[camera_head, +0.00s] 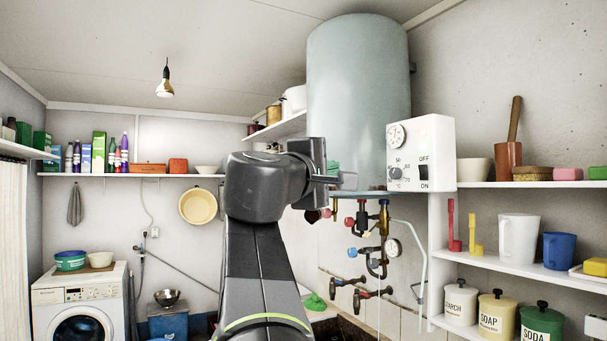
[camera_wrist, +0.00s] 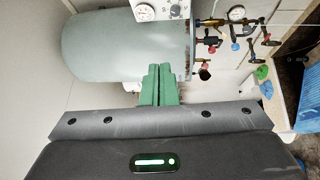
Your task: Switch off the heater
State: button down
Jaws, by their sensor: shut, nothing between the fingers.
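The heater is a large pale blue-grey tank (camera_head: 358,95) high on the wall. It also shows in the wrist view (camera_wrist: 110,48), at the upper left. Its white control box (camera_head: 437,135) is on the tank's right side, with a gauge, a knob (camera_head: 396,174) and a small black switch (camera_head: 424,172) between the words OFF and ON. I cannot tell which way the switch is set. In the wrist view the box (camera_wrist: 150,11) is cut by the top edge. My gripper (camera_head: 348,181) is shut and empty, left of the box and apart from the switch. Its green fingers (camera_wrist: 159,70) show closed together.
Pipes with valves and a pressure gauge (camera_head: 393,248) hang under the tank. Shelves to the right hold a white jug (camera_head: 518,240), a blue mug (camera_head: 559,250) and canisters. A washing machine (camera_head: 82,305) stands at the far left. The space before the control box looks clear.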

aim_at(423, 169)
jog(key=i+j+z, duration=0.15)
jog(key=i+z, duration=0.2)
jog(key=i+j+z, duration=0.35)
jog(key=i, duration=0.15)
jog(key=i+j+z, duration=0.35)
jog(key=k, duration=0.05)
